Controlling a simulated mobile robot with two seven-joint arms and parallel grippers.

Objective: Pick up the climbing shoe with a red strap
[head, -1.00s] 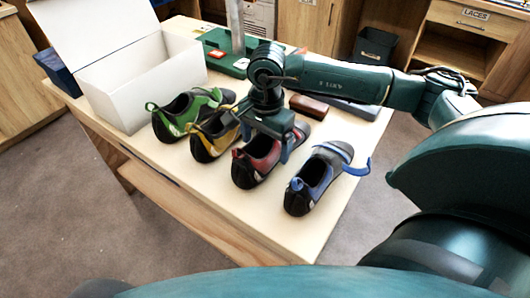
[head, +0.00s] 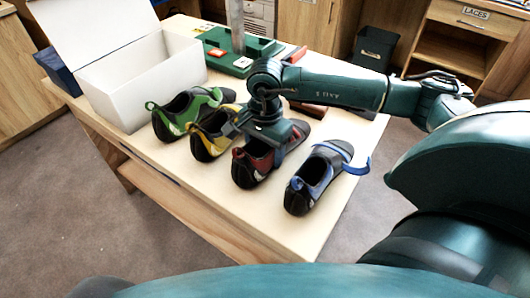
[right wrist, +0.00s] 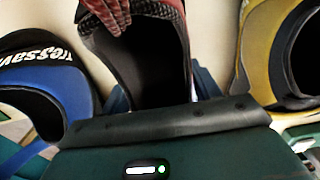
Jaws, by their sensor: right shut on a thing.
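The climbing shoe with a red strap (head: 243,170) is black and dark red and sits in the row on the table, third from the left. In the right wrist view the shoe (right wrist: 158,25) shows at the top centre, between the jaws. My right gripper (head: 272,152) comes down over the shoe from above, shut on its body. It hides part of the shoe's upper and opening. I cannot see clear space under the shoe. My left gripper is not in view.
A blue shoe (head: 305,190) stands close on the right; a yellow shoe (head: 203,147) and a green shoe (head: 172,127) stand on the left. An open white box (head: 130,100) is at the table's left. A green tray (head: 262,50) with a post is behind.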

